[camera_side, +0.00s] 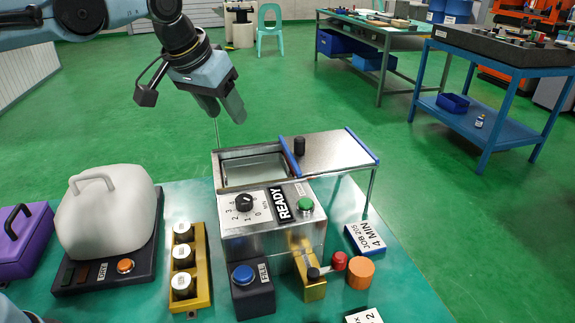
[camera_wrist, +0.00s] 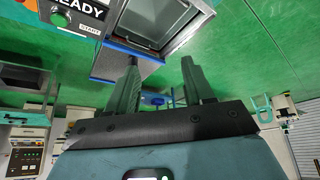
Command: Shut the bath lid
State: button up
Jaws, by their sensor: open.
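The bath (camera_side: 219,177) is a metal box with its opening uncovered at the left of its top. The bath lid (camera_side: 335,151) is a flat metallic panel with blue edges, slid to the right of the opening. A black knob (camera_side: 299,146) stands on the lid near its left edge. My gripper (camera_side: 222,108) is open and empty, above and behind the bath's left side, apart from the lid. The lid's blue edge (camera_wrist: 128,50) shows behind the left finger, and the knob is not clear there.
The bath's front has a dial (camera_side: 244,202), a READY sign (camera_side: 279,204) and a green button (camera_side: 305,205). A brass lever with a red knob (camera_side: 340,261) and an orange cylinder (camera_side: 360,272) stand in front. A yellow rack (camera_side: 203,265) and covered machine (camera_side: 108,212) stand left.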

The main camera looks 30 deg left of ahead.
jog(key=g, duration=0.1)
send_near(299, 138)
jog(key=v, duration=0.4)
jog(key=x, duration=1.3)
jog(key=shift+c, duration=0.5)
jog(key=shift+r, duration=0.1)
grip_shut()
jog(key=shift+s, duration=0.1)
